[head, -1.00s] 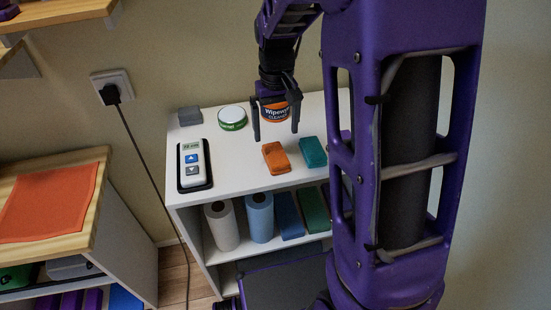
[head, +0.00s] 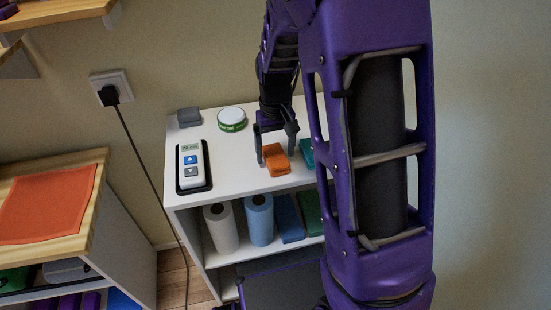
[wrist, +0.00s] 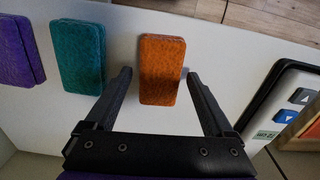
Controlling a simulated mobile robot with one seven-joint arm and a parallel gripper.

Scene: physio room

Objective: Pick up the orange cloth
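A folded orange cloth (head: 277,159) lies on the white shelf top, near its front edge. In the wrist view the orange cloth (wrist: 161,70) lies between the two black fingers, with a gap on each side. My gripper (head: 275,158) is open and empty, with its fingers around the cloth in the head view. I cannot tell whether the fingertips touch the shelf top. A flat orange-red sheet (head: 48,204) lies on the wooden-topped cabinet at the left.
A teal folded cloth (wrist: 78,57) and a purple one (wrist: 27,48) lie beside the orange cloth. A remote in a black tray (head: 193,167), a green-white tin (head: 231,119) and a grey block (head: 189,117) share the white shelf top (head: 232,170).

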